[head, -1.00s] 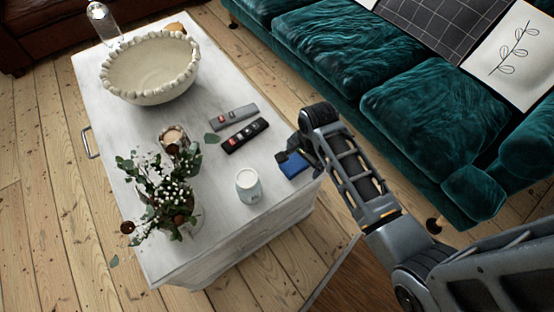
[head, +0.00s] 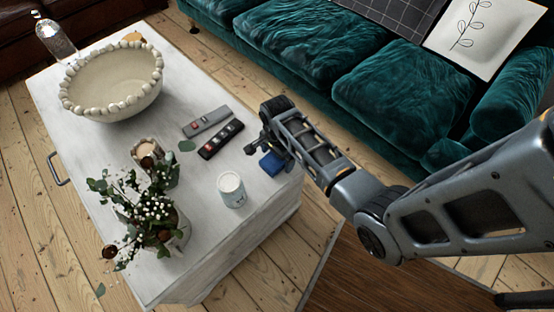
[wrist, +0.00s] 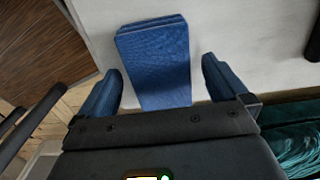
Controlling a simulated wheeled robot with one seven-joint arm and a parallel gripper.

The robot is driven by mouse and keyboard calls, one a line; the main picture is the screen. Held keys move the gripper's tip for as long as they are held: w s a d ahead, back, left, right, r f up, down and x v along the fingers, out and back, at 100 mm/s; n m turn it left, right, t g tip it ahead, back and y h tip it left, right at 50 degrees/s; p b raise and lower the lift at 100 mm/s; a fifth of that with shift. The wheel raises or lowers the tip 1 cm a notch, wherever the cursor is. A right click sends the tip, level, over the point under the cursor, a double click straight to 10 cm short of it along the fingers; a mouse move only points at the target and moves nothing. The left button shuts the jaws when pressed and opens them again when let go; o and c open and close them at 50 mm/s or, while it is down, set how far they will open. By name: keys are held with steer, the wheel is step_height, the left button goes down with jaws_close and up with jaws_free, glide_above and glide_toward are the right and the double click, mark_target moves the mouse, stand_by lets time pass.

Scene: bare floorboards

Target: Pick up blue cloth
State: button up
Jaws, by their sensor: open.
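The blue cloth (head: 272,163) is a small folded stack lying on the white table near its right edge. It also shows in the wrist view (wrist: 154,62), where it lies between and a little ahead of my two blue-padded fingers. My gripper (wrist: 162,85) is open, with a gap between each finger and the cloth. In the head view my gripper (head: 265,142) is directly above the cloth and partly hides it.
A white candle cup (head: 231,190) stands left of the cloth. Two remotes (head: 213,130), a flower vase (head: 150,215), a beaded bowl (head: 115,85) and a glass bottle (head: 55,40) share the white table (head: 225,235). A teal sofa (head: 390,95) stands behind.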

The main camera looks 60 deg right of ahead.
steer(key=shift+c, duration=0.4)
steer(key=c, duration=1)
steer(key=shift+c, duration=0.2)
steer(key=shift+r, duration=0.45)
steer(key=r, duration=0.2)
steer(key=r+p, duration=0.1)
steer(key=shift+s+d+r, duration=0.3)
steer(key=shift+s+r, duration=0.05)
steer(key=shift+r, duration=0.05)
steer(key=s+d+r, duration=0.6)
steer(key=s+d, duration=0.1)
steer(key=s, duration=0.1)
steer(key=shift+d+r+p, duration=0.15)
steer(key=shift+d+p, duration=0.05)
steer(key=shift+p, duration=0.25)
